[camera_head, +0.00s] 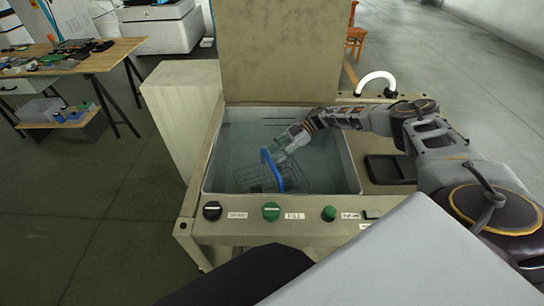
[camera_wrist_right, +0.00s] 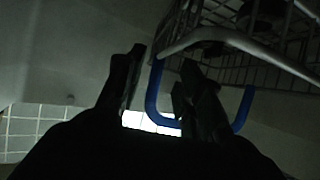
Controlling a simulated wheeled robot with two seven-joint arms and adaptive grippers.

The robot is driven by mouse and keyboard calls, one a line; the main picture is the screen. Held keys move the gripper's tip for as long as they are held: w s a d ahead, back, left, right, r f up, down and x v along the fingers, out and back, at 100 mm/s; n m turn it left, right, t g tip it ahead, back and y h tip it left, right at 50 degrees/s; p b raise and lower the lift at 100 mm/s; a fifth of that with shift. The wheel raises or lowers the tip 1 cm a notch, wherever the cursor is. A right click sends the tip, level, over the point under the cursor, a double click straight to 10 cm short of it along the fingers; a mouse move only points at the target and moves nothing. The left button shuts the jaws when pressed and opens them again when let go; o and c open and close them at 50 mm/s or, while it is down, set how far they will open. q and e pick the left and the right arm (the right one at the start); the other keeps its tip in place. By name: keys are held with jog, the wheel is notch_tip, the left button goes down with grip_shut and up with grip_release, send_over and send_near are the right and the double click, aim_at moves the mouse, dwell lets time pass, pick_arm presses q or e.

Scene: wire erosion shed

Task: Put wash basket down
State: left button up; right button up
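The wash basket (camera_head: 255,178) is a grey wire basket with a blue handle (camera_head: 272,170). It is inside the sink-like tank (camera_head: 352,165), low in the water; whether it rests on the bottom I cannot tell. My right gripper (camera_head: 283,147) is at the top of the handle. In the right wrist view the basket's wire (camera_wrist_right: 285,45) is at the upper right. There my right gripper (camera_wrist_right: 163,62) has its fingers apart, with one side of the blue handle (camera_wrist_right: 153,95) showing in the gap and the right finger hiding part of it. My left gripper is not in view.
The tank's front panel has a black knob (camera_head: 212,211) and green knobs (camera_head: 271,211). A black tray (camera_head: 390,169) lies on the right ledge beside a white curved pipe (camera_head: 376,78). A tall panel (camera_head: 275,50) stands behind. A cluttered wooden table (camera_head: 110,58) is at left.

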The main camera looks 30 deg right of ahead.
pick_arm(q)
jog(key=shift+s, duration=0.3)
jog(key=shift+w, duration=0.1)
